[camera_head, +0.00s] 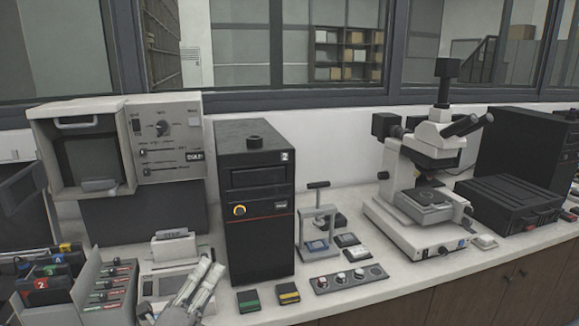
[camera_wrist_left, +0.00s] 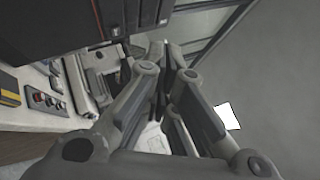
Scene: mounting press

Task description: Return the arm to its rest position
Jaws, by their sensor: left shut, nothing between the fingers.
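My left gripper (camera_head: 207,272) is low in the head view, left of centre, over the front of the bench. Its fingers are shut and empty. It also shows in the left wrist view (camera_wrist_left: 167,70), fingers close together with nothing held. The small mounting press (camera_head: 318,230) with a T-shaped handle stands on the bench right of the black tower, apart from the gripper. My right gripper is not in view.
A black tower (camera_head: 256,200) stands just right of the gripper. Green and yellow cartridges (camera_head: 249,300) and a knob panel (camera_head: 348,278) lie along the front. A tray of cartridges (camera_head: 112,290) is at left. A microscope (camera_head: 430,180) stands at right.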

